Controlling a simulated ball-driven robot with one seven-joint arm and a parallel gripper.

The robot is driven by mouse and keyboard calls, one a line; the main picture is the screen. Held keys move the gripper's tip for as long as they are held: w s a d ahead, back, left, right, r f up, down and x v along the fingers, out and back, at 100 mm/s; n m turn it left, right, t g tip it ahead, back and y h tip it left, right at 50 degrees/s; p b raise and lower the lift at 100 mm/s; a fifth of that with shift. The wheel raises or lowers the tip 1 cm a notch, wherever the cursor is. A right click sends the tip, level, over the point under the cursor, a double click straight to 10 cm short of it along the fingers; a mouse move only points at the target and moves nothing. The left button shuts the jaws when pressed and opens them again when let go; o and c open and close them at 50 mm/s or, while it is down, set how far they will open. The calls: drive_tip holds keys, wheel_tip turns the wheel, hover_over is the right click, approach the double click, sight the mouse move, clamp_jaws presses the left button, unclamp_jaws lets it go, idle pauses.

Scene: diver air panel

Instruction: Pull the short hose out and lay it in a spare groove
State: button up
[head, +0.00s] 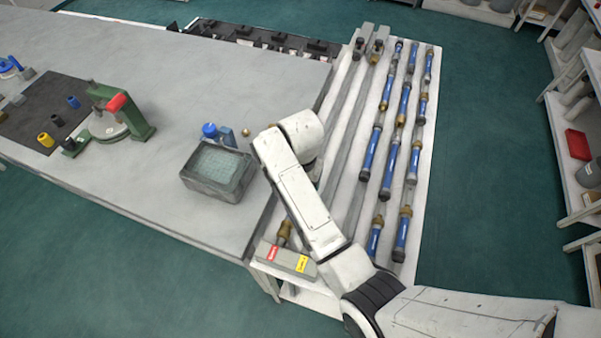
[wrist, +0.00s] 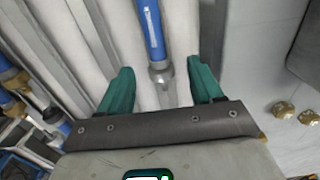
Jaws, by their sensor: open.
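In the wrist view my gripper (wrist: 163,78) is open, with one green finger on each side of a blue hose (wrist: 152,28) with a grey metal end fitting (wrist: 161,74). The fingers stand apart from it. I cannot tell whether this is the short hose. In the head view my arm hides the gripper and this hose. A brass fitting (head: 284,230) shows there beside a grey block (head: 286,258) with red and yellow labels. The white grooved rack (head: 338,128) has long bare stretches in its left grooves; several blue hoses (head: 391,162) fill its right grooves.
A grey worktable (head: 150,200) adjoins the rack on the left. It carries a grey bin (head: 218,168), a blue-capped item (head: 210,130) and a green tool with a red knob (head: 128,118). Brass fittings (wrist: 285,110) lie beside my gripper. Shelves (head: 580,140) stand far right across open floor.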

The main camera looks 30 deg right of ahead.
drive_tip(key=shift+f, duration=1.3)
clamp_jaws()
